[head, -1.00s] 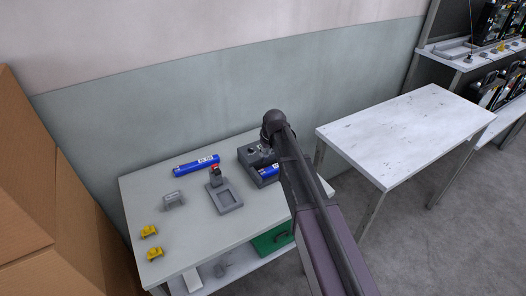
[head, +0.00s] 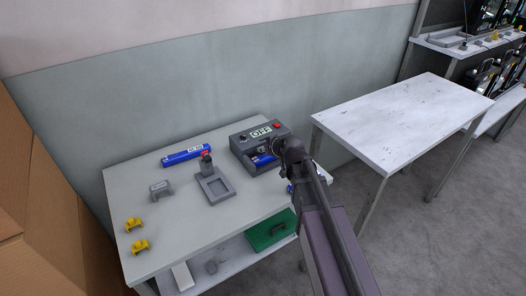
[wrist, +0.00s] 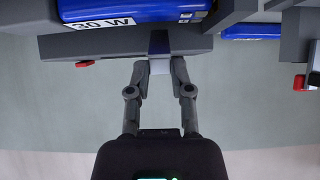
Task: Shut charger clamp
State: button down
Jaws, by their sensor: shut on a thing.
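The grey charger (head: 246,138) sits at the back right of the near table, with a panel reading OFF and a red button. A blue battery (head: 263,160) lies in it; the wrist view shows this battery (wrist: 140,9) labelled 30 W. My gripper (wrist: 160,66) is at the charger's right front side in the head view, its fingertips hidden there by my arm. In the wrist view its fingers are shut on a small pale tab (wrist: 160,65), which meets a darker grey bar of the charger and looks like the clamp's. How far the clamp is closed I cannot tell.
A green box (head: 270,232) is on the lower shelf. An empty white table (head: 400,118) stands right.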

jog(key=shift+s, duration=0.15)
dwell(0.3)
jog(key=c, duration=0.5)
grip_release()
jog(key=s+d+r+m+g+h+p, duration=0.1)
jog(key=s+d+m+g+h+p, duration=0.1)
jog(key=s+d, duration=0.4)
jog(key=s+d+r+m+g+h+p, duration=0.1)
jog(key=s+d+m+g+h+p, duration=0.1)
jog(key=s+d+g+p, duration=0.2)
jog(key=s+d+r+m+g+h+p, duration=0.1)
jog(key=s+d+m+g+h+p, duration=0.1)
jog(key=s+d+p, duration=0.3)
jog(key=shift+s+d+r+m+g, duration=0.15)
jog(key=shift+s+d, duration=0.55)
jog(key=shift+s, duration=0.25)
jog(key=shift+s+d+r+m+g, duration=0.1)
jog(key=shift+s+d, duration=0.55)
jog(key=shift+s, duration=0.25)
jog(key=shift+s+d+r+m+g, duration=0.15)
jog(key=shift+s+d, duration=0.55)
jog(key=shift+s, duration=0.25)
